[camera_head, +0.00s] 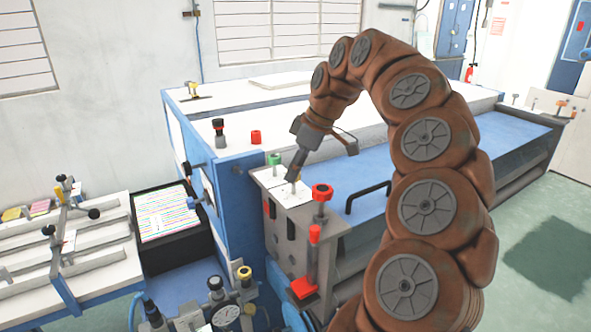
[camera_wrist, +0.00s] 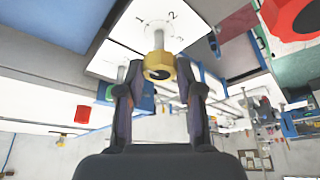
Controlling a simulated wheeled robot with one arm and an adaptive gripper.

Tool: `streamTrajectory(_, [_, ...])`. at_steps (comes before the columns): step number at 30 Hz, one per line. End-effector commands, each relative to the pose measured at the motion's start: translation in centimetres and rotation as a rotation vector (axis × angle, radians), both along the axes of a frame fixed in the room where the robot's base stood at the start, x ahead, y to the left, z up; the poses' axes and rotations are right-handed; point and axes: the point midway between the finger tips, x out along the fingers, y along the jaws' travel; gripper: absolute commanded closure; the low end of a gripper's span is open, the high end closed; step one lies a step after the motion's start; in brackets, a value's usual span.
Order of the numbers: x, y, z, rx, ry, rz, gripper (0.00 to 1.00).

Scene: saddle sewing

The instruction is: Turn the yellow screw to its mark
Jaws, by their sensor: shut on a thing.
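The yellow screw (camera_wrist: 159,65) shows in the wrist view between my two fingertips, with its dark, hollow end facing the camera. My gripper (camera_wrist: 158,78) is shut on it. Behind the screw is a white plate (camera_wrist: 125,30) with the printed numbers 1, 2 and 3 around the screw's base. In the head view, my gripper (camera_head: 292,177) points down at the white plate (camera_head: 297,197) on the corner of the blue and grey machine. The screw is hidden or too small to make out there. I cannot tell which number the screw is turned to.
A red knob (camera_head: 322,192) stands close to the right of my gripper, with a red clamp (camera_head: 304,287) below it. A green knob (camera_head: 275,160) is just to the left. A black handle (camera_head: 368,197) lies on the blue machine top. A black tray (camera_head: 168,225) stands at left.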

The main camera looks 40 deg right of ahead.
Motion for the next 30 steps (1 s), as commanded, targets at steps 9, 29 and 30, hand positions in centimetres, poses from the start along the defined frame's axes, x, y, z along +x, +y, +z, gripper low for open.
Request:
streamTrajectory(9, [-0.06,0.01,-0.74,-0.002,-0.003,-0.174,0.99])
streamTrajectory(29, [-0.05,0.34,-0.71,-0.004,0.001,-0.793,0.99])
streamTrajectory(30, [-0.06,0.34,-0.66,-0.004,0.000,-0.832,0.99])
